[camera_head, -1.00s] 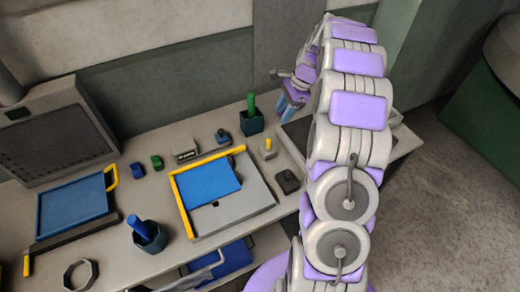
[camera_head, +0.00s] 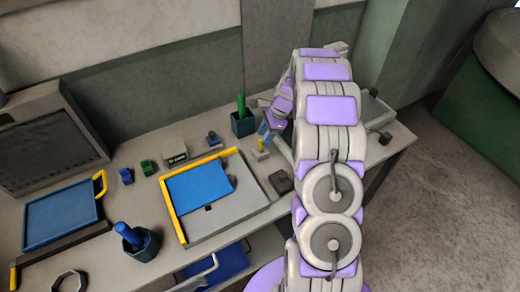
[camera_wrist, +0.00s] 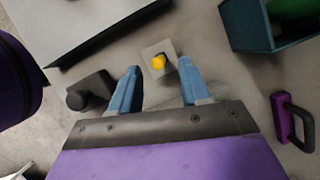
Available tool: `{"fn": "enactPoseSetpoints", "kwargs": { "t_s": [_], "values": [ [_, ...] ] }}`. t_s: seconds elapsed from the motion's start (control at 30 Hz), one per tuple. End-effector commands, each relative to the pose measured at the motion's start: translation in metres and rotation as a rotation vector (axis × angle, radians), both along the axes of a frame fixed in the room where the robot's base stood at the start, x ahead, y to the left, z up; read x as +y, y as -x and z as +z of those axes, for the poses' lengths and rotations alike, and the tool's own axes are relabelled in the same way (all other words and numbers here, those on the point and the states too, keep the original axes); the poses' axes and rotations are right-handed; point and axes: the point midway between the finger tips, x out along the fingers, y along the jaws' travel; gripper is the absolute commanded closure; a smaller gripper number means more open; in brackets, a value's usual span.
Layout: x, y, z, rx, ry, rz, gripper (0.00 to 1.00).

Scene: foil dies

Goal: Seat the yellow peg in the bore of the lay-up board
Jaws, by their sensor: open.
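The yellow peg (camera_head: 261,144) stands upright in a small grey block (camera_head: 261,155) right of the board. In the wrist view the peg (camera_wrist: 157,62) shows end-on, near and between the blue fingertips. My gripper (camera_head: 268,133) is open above the block, and its fingers (camera_wrist: 158,68) do not visibly touch the peg. The lay-up board (camera_head: 228,212) is a grey plate with a yellow fence along its left and far edges and a blue sheet (camera_head: 197,187) on it. A small dark spot on the board, near the sheet's front edge, may be the bore; I cannot tell.
A teal cup (camera_head: 243,124) with a green peg stands behind the small block. A dark knobbed block (camera_head: 280,181) sits at the board's right. A teal cup with a blue peg (camera_head: 129,232) and a blue tray (camera_head: 65,215) lie to the left. My arm hides part of the bench's right side.

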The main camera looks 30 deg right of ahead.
Motion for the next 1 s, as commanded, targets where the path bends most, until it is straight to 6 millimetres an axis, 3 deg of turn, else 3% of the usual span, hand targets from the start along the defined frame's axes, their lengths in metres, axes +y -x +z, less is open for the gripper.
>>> {"fn": "enactPoseSetpoints", "kwargs": {
  "t_s": [0.4,0.67,1.0],
  "values": [
    [0.019,-0.002,-0.045,0.003,0.004,0.003,0.54],
    [0.017,-0.003,-0.048,0.000,0.002,0.001,0.54],
    [0.018,-0.003,-0.048,0.000,0.002,0.001,0.84]
  ]
}}
